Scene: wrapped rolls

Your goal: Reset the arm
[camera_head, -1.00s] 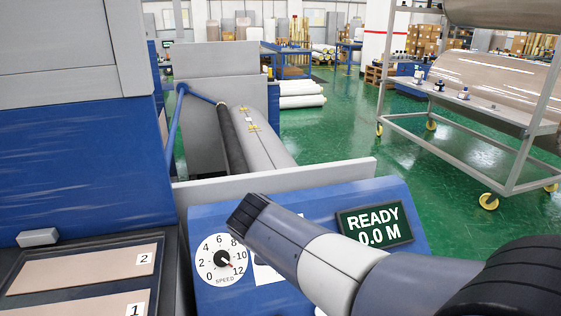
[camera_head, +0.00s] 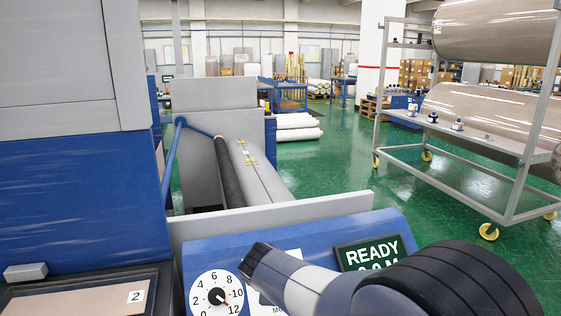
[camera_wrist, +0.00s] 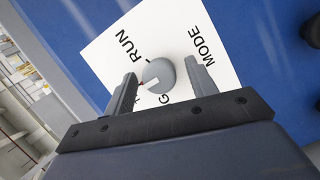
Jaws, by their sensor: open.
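My gripper (camera_wrist: 163,80) is open in the wrist view, with one finger on each side of a grey round mode knob (camera_wrist: 182,84). The knob has a white and red pointer mark and sits on a white label with "RUN" and "MODE" (camera_wrist: 215,42). Whether the fingers touch the knob I cannot tell. In the head view my arm crosses in front of the blue control panel (camera_head: 200,255), and my gripper cannot be made out there. The speed dial (camera_head: 216,296) is left of my arm. The "READY" screen (camera_head: 372,250) is partly covered by my arm.
A blue and grey machine (camera_head: 70,170) stands at the left. Beyond the panel's grey edge lies a roller (camera_head: 265,185). A wheeled rack (camera_head: 470,150) with large wrapped rolls (camera_head: 495,110) stands at the right. Green floor (camera_head: 350,185) is clear between them.

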